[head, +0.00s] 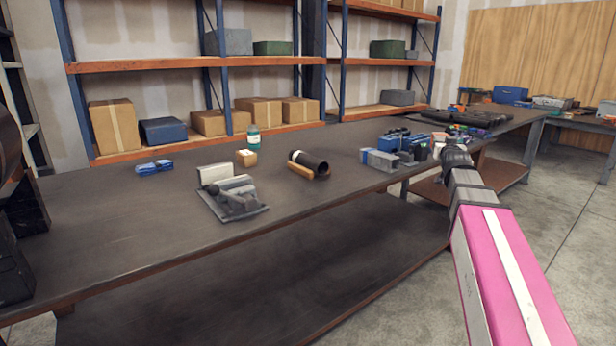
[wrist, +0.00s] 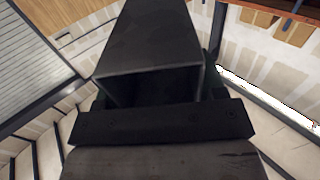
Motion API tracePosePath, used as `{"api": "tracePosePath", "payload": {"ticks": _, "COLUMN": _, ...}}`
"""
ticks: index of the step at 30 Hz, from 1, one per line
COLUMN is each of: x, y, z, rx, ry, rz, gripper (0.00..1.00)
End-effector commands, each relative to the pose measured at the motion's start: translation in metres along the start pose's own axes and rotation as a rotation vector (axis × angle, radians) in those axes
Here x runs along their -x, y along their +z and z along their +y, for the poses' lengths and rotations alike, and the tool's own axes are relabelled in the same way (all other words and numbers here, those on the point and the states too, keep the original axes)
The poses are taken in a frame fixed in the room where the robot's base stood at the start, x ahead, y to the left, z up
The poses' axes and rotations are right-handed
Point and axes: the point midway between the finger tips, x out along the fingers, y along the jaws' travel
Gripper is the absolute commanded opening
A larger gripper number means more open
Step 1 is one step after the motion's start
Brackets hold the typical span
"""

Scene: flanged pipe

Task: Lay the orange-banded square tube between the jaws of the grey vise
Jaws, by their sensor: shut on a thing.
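The grey vise (head: 236,198) sits on the dark workbench, left of centre in the head view, with a flat base plate. Its jaw gap is too small to make out. My gripper (wrist: 160,122) is shut on a dark square tube (wrist: 150,45), whose hollow open end faces the wrist camera. No orange band shows on the visible part of it. In the head view my arm reaches in from the lower right and its end is over the right part of the bench, well right of the vise and apart from it.
A black pipe on a wooden cradle (head: 309,165), a small brown box (head: 246,157), a bottle (head: 253,138) and blue items (head: 154,167) stand nearby. Several blue and grey parts (head: 380,158) crowd the right.

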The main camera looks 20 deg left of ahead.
Motion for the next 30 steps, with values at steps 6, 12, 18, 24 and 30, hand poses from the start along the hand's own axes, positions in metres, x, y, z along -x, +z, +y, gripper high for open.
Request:
{"api": "tracePosePath", "payload": {"ticks": 6, "x": 0.000, "y": -0.001, "z": 0.000, "rx": 0.000, "ry": 0.000, "rz": 0.003, "gripper": 0.23}}
{"api": "tracePosePath", "payload": {"ticks": 12, "x": 0.000, "y": -0.001, "z": 0.000, "rx": 0.000, "ry": 0.000, "rz": 0.003, "gripper": 0.23}}
{"api": "tracePosePath", "payload": {"ticks": 18, "x": 0.000, "y": -0.001, "z": 0.000, "rx": 0.000, "ry": 0.000, "rz": 0.003, "gripper": 0.23}}
{"api": "tracePosePath", "payload": {"ticks": 24, "x": -0.001, "y": 0.001, "z": -0.004, "rx": -0.001, "ry": -0.007, "rz": 0.002, "gripper": 0.23}}
{"api": "tracePosePath", "payload": {"ticks": 30, "x": -0.005, "y": 0.008, "z": -0.026, "rx": -0.003, "ry": -0.049, "rz": 0.001, "gripper": 0.23}}
